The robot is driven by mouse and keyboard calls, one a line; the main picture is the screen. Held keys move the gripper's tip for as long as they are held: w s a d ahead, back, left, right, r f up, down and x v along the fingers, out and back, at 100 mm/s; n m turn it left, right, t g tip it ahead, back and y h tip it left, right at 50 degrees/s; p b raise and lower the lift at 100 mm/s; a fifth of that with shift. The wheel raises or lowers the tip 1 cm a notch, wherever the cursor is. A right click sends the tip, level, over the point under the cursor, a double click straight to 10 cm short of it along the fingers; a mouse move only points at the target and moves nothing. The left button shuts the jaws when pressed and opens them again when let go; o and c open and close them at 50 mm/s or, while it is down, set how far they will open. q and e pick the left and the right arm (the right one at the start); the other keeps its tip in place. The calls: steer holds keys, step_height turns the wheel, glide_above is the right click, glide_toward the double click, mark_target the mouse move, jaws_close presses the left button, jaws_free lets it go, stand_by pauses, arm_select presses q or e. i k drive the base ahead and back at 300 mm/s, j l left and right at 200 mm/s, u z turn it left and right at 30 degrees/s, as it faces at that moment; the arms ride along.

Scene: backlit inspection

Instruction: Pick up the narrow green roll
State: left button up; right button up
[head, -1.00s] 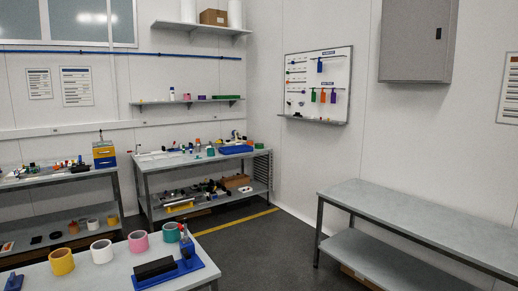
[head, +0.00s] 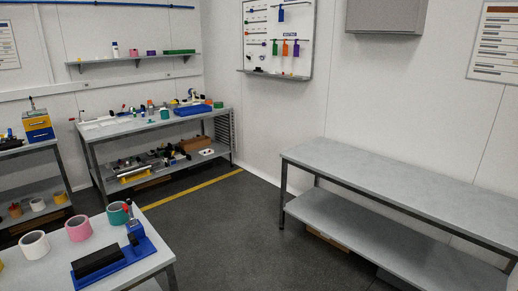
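A green roll (head: 117,213) stands on the near table at lower left, at the right end of a row of rolls and partly behind a blue fixture. Another green roll (head: 165,116) stands at the front edge of the far workbench. A smaller green item (head: 218,104), perhaps a narrow roll, lies at that bench's right end; it is too small to be sure. Neither of my grippers is in view.
The near table (head: 150,262) also holds a pink roll (head: 79,228), a white roll (head: 35,244) and the blue fixture (head: 115,262) with a black block. An empty grey bench (head: 400,185) stands at right. Dark floor (head: 235,235) lies clear between them.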

mark_target(218, 105)
steer(key=i+z, duration=0.25)
steer(key=i, duration=0.75)
steer(key=i+j+z, duration=0.1)
steer(key=i+z, duration=0.2)
steer(key=i, duration=0.75)
steer(key=i+j+u, duration=0.1)
steer(key=i+u, duration=0.35)
steer(key=i+l+u, duration=0.1)
steer(key=i+u, duration=0.35)
steer(key=i+l+u, duration=0.25)
steer(key=i+u, duration=0.15)
steer(key=i, duration=0.15)
steer(key=i+j+u, duration=0.1)
steer(key=i+u, duration=0.15)
steer(key=i, duration=0.6)
steer(key=i+u, duration=0.3)
steer(key=i, duration=0.6)
steer(key=i+z, duration=0.3)
steer(key=i, duration=0.3)
steer(key=i+z, duration=0.3)
steer(key=i, duration=0.25)
steer(key=i+j+z, duration=0.25)
steer(key=i, duration=0.35)
